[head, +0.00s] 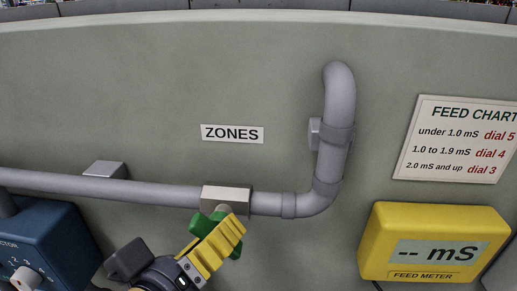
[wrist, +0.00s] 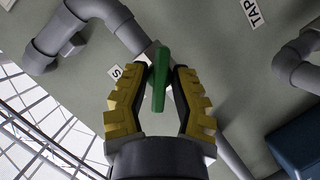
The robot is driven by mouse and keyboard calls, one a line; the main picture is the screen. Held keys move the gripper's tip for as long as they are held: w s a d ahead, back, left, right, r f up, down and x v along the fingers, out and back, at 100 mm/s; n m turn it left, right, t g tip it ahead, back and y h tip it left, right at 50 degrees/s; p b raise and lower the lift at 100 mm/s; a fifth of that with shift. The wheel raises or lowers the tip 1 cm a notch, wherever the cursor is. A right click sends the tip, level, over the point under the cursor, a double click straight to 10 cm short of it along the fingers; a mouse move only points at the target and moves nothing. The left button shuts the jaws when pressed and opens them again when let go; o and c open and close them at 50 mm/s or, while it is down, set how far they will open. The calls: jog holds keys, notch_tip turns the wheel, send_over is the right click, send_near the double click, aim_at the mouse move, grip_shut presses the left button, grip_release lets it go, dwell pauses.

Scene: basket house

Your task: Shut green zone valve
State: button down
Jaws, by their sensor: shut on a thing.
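The green valve handle (head: 208,221) sits on a pale metal valve block (head: 226,196) on the grey pipe (head: 120,188), below the ZONES label (head: 232,134). My gripper (head: 222,235) is at the handle, its yellow fingers covering part of it.
The pipe bends upward at the right (head: 325,185). A yellow feed meter (head: 435,240) and a FEED CHART sign (head: 460,140) are on the right. A blue box with a dial (head: 40,245) is at the lower left. The wall above the pipe is mostly clear.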

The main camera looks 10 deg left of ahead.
jog(key=shift+m+g+y, duration=0.3)
jog(key=shift+m+y, duration=0.4)
jog(key=shift+m, duration=0.4)
jog(key=shift+d, duration=0.1)
jog(key=c, duration=1)
grip_release()
jog(key=shift+c, duration=0.2)
jog(key=v, duration=1.2)
